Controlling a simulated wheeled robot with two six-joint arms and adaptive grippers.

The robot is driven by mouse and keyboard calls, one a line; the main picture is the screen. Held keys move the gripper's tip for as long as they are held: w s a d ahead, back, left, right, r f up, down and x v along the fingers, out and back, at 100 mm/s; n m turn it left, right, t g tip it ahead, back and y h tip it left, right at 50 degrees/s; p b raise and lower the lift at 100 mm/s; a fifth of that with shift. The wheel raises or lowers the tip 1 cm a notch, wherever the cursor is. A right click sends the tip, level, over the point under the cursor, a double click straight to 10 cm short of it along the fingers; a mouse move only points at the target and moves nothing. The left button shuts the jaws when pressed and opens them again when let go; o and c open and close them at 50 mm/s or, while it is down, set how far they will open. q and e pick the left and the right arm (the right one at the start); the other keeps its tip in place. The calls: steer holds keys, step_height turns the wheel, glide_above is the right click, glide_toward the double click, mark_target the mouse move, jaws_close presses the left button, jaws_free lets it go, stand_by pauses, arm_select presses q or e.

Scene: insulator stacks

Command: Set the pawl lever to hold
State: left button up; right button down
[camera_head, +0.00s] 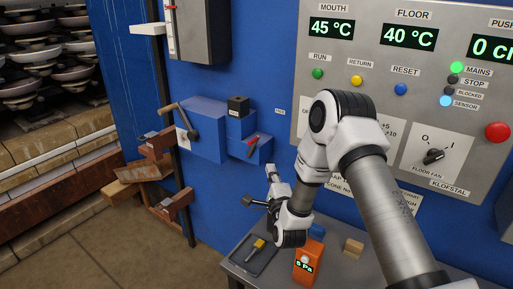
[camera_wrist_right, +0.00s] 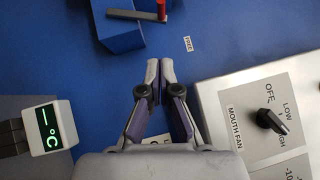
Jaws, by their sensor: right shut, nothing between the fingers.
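The pawl lever (camera_head: 253,145), a grey bar with a red part, is on the front of a small blue box (camera_head: 262,152) on the blue wall. In the head view it slants up to the right. Its red part shows at the top edge of the right wrist view (camera_wrist_right: 161,9). A small label (camera_head: 280,112) is on the wall to its upper right. My right gripper (camera_head: 271,168) is shut and empty, just below and right of the lever box and apart from the lever. My left gripper is out of view.
A crank handle (camera_head: 181,120) juts from a larger blue box (camera_head: 206,132) at left. A control panel (camera_head: 470,100) with knobs and lamps is at right. Below, a grey table (camera_head: 240,272) carries an orange meter (camera_head: 307,262) and a dark tray. Wall below the lever box looks clear.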

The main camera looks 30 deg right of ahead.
mark_target(252, 141)
steer(key=p+x, duration=0.1)
steer(key=x, duration=0.2)
steer(key=a+p+x, duration=0.1)
steer(key=x, duration=0.2)
steer(key=a+r+p+x, duration=0.1)
steer(key=x, duration=0.2)
steer(key=shift+w+d+p, duration=0.1)
steer(key=shift+w+p, duration=0.3)
steer(key=shift+w, duration=0.3)
steer(key=shift+w+a+r+n+g+y+p, duration=0.15)
steer(key=shift+w+a+r+n+g+y, duration=0.2)
steer(key=shift+w+r+n, duration=0.2)
steer(key=shift+w+a+r+n+g+y+p, duration=0.15)
steer(key=shift+w+r+n+g+y, duration=0.1)
steer(key=shift+w+r+n+g, duration=0.3)
steer(key=w+a+n+g+b, duration=0.1)
steer(key=w+a+n+g, duration=0.1)
steer(key=w, duration=0.3)
steer(key=shift+w+a+r+n+g+b, duration=0.25)
steer(key=shift+w+r+n+g+b, duration=0.1)
steer(key=shift+n+g, duration=0.2)
